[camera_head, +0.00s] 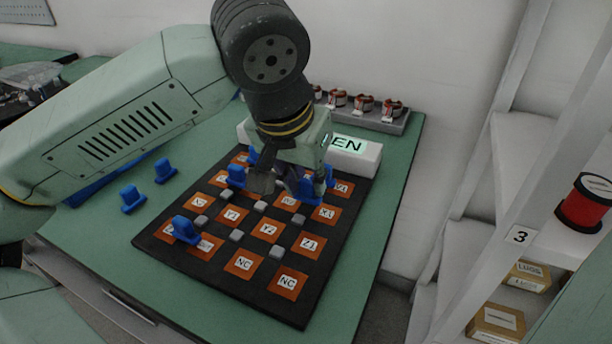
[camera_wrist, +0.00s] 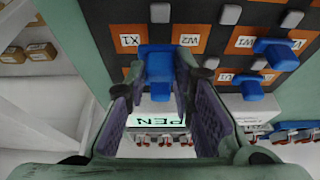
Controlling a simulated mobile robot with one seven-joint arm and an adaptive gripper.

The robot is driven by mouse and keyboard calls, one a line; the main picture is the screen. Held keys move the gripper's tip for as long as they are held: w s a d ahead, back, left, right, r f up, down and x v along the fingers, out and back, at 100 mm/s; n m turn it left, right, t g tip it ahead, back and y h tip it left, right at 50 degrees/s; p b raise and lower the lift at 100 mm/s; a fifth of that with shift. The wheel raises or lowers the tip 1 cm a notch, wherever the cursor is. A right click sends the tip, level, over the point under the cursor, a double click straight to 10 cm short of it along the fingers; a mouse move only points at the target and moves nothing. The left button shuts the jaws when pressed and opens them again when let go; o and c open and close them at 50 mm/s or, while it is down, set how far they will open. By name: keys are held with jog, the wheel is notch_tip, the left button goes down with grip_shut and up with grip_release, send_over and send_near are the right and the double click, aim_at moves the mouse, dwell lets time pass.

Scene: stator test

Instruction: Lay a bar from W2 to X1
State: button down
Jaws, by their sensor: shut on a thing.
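My gripper (camera_head: 285,185) is low over the black board and shut on a blue bar (camera_head: 312,190). In the wrist view my two fingers (camera_wrist: 162,98) stand on either side of the same blue bar (camera_wrist: 156,64). The bar's far end lies between the orange X1 pad (camera_wrist: 130,40) and the orange W2 pad (camera_wrist: 189,38), overlapping their near edges. I cannot tell whether it touches the pads.
Other blue bars sit on the board (camera_head: 186,229), (camera_head: 237,177). Two loose blue bars (camera_head: 131,200), (camera_head: 165,170) stand on the green table (camera_head: 385,190) at left. A white box with a lit sign (camera_head: 366,158) and a grey tray of copper-coloured parts (camera_head: 398,124) are behind the board.

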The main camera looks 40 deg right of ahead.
jog(key=shift+f, duration=0.25)
jog(key=shift+f+b, duration=0.4)
jog(key=shift+b, duration=0.1)
jog(key=shift+f, duration=0.1)
jog(key=c, duration=1.3)
grip_release()
jog(key=v, duration=1.2)
